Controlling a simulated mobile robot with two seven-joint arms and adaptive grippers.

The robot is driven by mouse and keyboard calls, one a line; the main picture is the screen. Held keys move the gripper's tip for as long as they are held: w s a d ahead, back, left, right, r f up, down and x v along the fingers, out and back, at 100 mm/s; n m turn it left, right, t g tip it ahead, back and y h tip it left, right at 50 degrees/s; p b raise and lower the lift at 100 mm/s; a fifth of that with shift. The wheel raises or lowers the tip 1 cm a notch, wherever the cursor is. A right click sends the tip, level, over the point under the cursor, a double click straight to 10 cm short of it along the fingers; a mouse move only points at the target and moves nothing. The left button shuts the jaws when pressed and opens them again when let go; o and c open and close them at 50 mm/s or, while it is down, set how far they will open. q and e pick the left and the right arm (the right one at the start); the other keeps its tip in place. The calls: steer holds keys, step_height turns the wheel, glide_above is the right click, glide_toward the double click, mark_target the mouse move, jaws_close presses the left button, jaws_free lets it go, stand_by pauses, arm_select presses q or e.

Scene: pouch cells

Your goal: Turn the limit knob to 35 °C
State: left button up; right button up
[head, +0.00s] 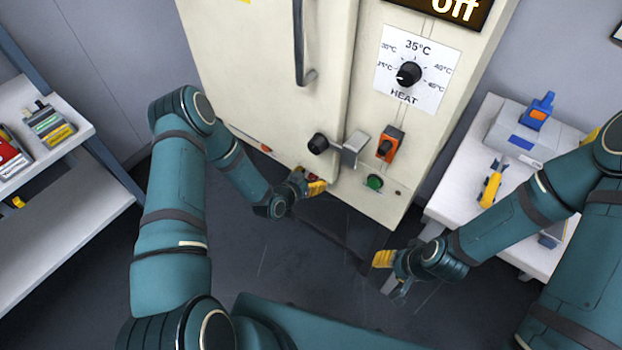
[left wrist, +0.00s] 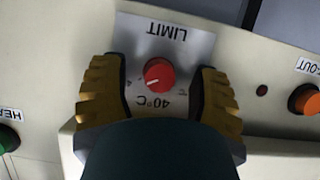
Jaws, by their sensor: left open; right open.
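The red limit knob (left wrist: 159,75) sits on a white plate (left wrist: 190,45) that reads LIMIT and 40°C, upside down in the left wrist view. Its white mark points to the lower left there; the exact setting is too small to tell. My left gripper (left wrist: 157,80) is open, with one yellow finger on each side of the knob and a gap to it on both sides. In the head view my left gripper (head: 316,184) is at the lower front of the cream cabinet and mostly hides the knob. My right gripper (head: 385,264) is open and empty, in front of the cabinet's lower right.
The cabinet (head: 255,60) carries a black HEAT knob (head: 409,74), a lower black knob (head: 318,144), an orange switch (head: 390,144) and a green button (head: 375,182). A side table (head: 450,200) with tools stands right; shelves (head: 60,220) stand left.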

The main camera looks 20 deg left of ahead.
arm_select(q)
jaws_close()
steer(key=shift+n+h, duration=0.3)
steer(key=n+h, duration=0.1)
steer(key=n, duration=0.1)
steer(key=n+h, duration=0.1)
steer(key=shift+a+f+n+g, duration=0.1)
steer(key=shift+a+n+g, duration=0.05)
steer(key=shift+n+g, duration=0.2)
steer(key=n+h, duration=0.2)
steer(key=n, duration=0.2)
steer(key=shift+h, duration=0.4)
steer(key=n+t+h, duration=0.1)
steer(key=n, duration=0.1)
steer(key=n+h, duration=0.1)
steer(key=n, duration=0.2)
steer(key=shift+f+n+t, duration=0.1)
steer(key=shift+n+t, duration=0.15)
steer(key=shift+t, duration=0.1)
steer(key=n+t, duration=0.1)
steer(key=n, duration=0.2)
steer(key=n+t, duration=0.1)
steer(key=n, duration=0.2)
steer(key=shift+h, duration=0.3)
steer(key=shift+w, duration=0.1)
